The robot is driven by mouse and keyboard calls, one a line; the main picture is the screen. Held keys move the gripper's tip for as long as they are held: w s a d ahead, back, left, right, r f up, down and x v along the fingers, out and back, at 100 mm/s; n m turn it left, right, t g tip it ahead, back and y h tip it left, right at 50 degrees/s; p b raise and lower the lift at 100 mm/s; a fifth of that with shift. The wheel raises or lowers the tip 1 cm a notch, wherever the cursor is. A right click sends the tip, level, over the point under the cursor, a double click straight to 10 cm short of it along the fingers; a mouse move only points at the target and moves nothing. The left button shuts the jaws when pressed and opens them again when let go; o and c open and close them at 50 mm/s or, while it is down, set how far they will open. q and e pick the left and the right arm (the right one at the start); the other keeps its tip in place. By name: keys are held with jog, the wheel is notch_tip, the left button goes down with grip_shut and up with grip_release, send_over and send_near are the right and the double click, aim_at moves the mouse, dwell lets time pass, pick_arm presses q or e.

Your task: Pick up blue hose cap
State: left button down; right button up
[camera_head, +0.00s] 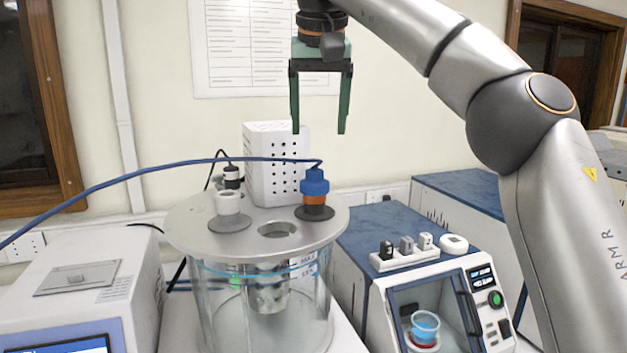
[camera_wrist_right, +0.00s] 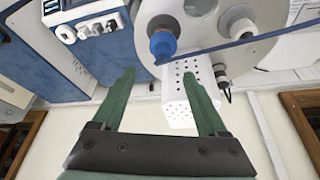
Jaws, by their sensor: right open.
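The blue hose cap (camera_head: 315,182) sits on an orange and dark fitting on the metal lid (camera_head: 190,222) of the glass vessel. A blue hose (camera_head: 150,171) runs from its top to the left. My right gripper (camera_head: 319,130) is open and empty, pointing down above the cap and apart from it. In the right wrist view the cap (camera_wrist_right: 163,43) shows beyond the open green fingers (camera_wrist_right: 163,75), nearly in line with the space between them. My left gripper is not in view.
A white perforated box (camera_head: 277,160) stands close behind the cap. A white fitting (camera_head: 229,203) and an open hole (camera_head: 279,230) are also on the lid. A blue-topped machine (camera_head: 385,225) stands at the right, a white instrument (camera_head: 90,290) at the left.

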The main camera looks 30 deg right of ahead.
aim_at(314, 169)
jog(key=x, duration=0.9)
jog(key=shift+w+a, duration=0.15)
grip_shut()
dwell(0.4)
